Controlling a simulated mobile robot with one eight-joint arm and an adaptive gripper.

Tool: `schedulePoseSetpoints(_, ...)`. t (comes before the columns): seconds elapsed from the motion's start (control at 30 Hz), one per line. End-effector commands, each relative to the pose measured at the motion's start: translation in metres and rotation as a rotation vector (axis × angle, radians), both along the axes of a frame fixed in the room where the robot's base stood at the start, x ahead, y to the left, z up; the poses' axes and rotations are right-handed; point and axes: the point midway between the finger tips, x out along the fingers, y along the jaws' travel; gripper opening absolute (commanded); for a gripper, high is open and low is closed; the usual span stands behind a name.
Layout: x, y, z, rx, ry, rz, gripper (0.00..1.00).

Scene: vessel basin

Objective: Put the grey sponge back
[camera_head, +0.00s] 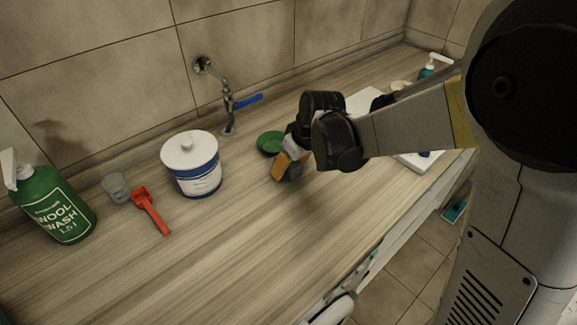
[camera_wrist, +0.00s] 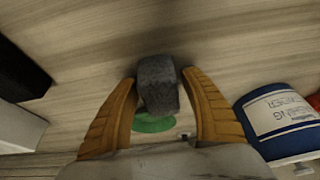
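The grey sponge (camera_wrist: 157,84) is between the two orange fingers of my gripper (camera_wrist: 159,78) in the wrist view. The fingers appear to press on its sides, and its end sticks out past the fingertips. A green dish (camera_head: 270,143) lies on the counter by the tap in the head view. It shows partly behind the sponge in the wrist view (camera_wrist: 152,124). In the head view my gripper (camera_head: 286,167) points down just right of and nearer than the dish, and the sponge is mostly hidden there.
A white and blue tub (camera_head: 191,164) stands left of the dish. Further left are a red scoop (camera_head: 151,211), a small clear cup (camera_head: 116,188) and a green wool wash bottle (camera_head: 54,206). A tap (camera_head: 228,105) with a blue lever is behind. The front middle counter is clear.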

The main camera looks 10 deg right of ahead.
Motion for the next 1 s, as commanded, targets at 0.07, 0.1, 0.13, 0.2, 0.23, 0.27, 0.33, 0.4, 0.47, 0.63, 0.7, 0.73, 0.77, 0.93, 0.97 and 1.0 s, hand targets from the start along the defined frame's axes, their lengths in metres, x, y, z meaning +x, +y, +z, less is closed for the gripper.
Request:
schedulePoseSetpoints(0.07, 0.000, 0.000, 0.000, 0.000, 0.000, 0.000, 0.54)
schedulePoseSetpoints(0.1, 0.000, 0.000, 0.000, 0.000, 0.000, 0.000, 0.54)
schedulePoseSetpoints(0.13, 0.000, 0.000, 0.000, 0.000, 0.000, 0.000, 0.54)
schedulePoseSetpoints(0.2, 0.000, 0.000, 0.002, 0.000, 0.000, 0.000, 0.54)
schedulePoseSetpoints(0.23, 0.000, 0.000, 0.004, 0.000, 0.000, 0.000, 0.54)
schedulePoseSetpoints(0.27, 0.000, 0.000, 0.007, 0.000, 0.000, 0.000, 0.54)
schedulePoseSetpoints(0.33, -0.003, -0.002, 0.016, 0.000, 0.000, -0.001, 0.54)
schedulePoseSetpoints(0.4, -0.008, -0.006, 0.029, 0.000, 0.000, -0.001, 0.54)
schedulePoseSetpoints(0.47, -0.012, -0.009, 0.042, 0.000, 0.000, -0.001, 0.54)
schedulePoseSetpoints(0.63, -0.025, -0.017, 0.079, 0.000, 0.000, -0.001, 0.54)
schedulePoseSetpoints(0.7, -0.029, -0.020, 0.091, 0.000, 0.000, -0.001, 0.54)
schedulePoseSetpoints(0.73, -0.031, -0.021, 0.096, 0.000, 0.000, -0.001, 0.54)
schedulePoseSetpoints(0.77, -0.032, -0.022, 0.100, 0.000, 0.000, -0.001, 0.54)
schedulePoseSetpoints(0.93, -0.039, -0.026, 0.114, 0.000, -0.001, -0.004, 0.54)
schedulePoseSetpoints(0.97, -0.041, -0.027, 0.116, 0.000, -0.003, -0.009, 0.54)
schedulePoseSetpoints(1.0, -0.045, -0.030, 0.120, 0.000, -0.006, -0.022, 0.54)
